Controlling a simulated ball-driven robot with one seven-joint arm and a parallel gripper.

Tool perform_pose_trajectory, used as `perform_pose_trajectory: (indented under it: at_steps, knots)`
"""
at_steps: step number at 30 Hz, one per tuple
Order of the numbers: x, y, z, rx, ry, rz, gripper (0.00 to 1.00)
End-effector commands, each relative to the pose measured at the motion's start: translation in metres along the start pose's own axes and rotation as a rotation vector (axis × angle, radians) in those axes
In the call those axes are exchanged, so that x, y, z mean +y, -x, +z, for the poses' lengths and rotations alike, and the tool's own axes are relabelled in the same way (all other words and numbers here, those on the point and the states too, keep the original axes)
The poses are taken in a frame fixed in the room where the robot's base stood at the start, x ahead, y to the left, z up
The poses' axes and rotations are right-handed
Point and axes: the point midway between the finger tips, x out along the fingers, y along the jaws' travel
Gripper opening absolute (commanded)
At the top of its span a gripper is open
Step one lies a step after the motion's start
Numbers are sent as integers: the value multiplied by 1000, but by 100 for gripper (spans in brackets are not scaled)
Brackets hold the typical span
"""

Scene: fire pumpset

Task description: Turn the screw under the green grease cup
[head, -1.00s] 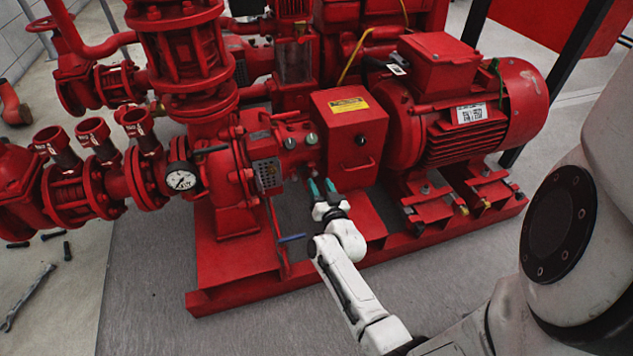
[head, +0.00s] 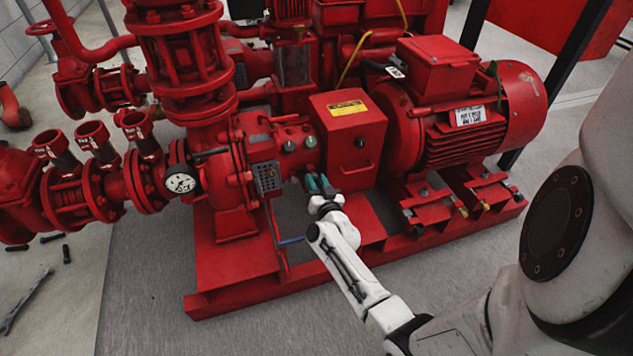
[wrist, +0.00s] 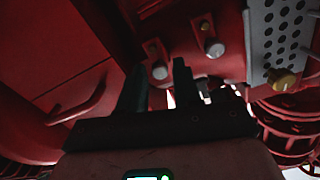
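Two small round greenish cups sit on the pump's bearing housing in the head view, a left one (head: 288,146) and a right one (head: 310,142). My gripper (head: 319,182) is just below the right cup, in front of the red housing. In the wrist view, my gripper (wrist: 160,82) has its two dark fingers apart, with a gap between them. A grey round knob (wrist: 160,70) shows beyond the gap, and another (wrist: 214,48) lies to its right. I cannot tell which is the screw under the green cup, or whether a finger touches anything.
A red box with a yellow label (head: 347,120) and a front handle stands right of my gripper. A perforated plate (head: 267,177) and a pressure gauge (head: 181,181) are to the left. A blue-tipped lever (head: 291,241) projects below. Floor in front is clear.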

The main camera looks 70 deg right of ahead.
Motion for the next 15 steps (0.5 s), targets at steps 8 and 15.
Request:
perform_pose_trajectory:
  at_steps: [8, 15]
  knots:
    - [0, 0, 0, 0, 0, 0, 6]
    - [0, 0, 0, 0, 0, 0, 0]
